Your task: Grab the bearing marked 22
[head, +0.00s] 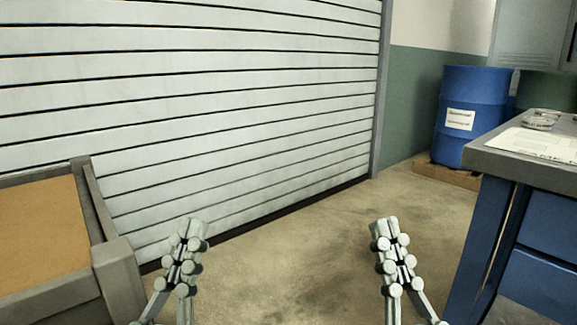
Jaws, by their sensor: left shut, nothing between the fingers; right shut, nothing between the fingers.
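My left gripper (190,228) is shut and empty, held up over the concrete floor at the lower left of the middle. My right gripper (383,227) is shut and empty, held up at the lower right of the middle. The two grippers are well apart and touch nothing that I can see. No bearing marked 22 can be made out in the head view.
A grey-rimmed bin (118,262) with a brown inside stands at left. A white slatted shutter (200,110) fills the back. A blue workbench (545,215) with papers (540,143) and a clear dish (541,118) stands right. A blue barrel (470,105) is behind it. Floor between is clear.

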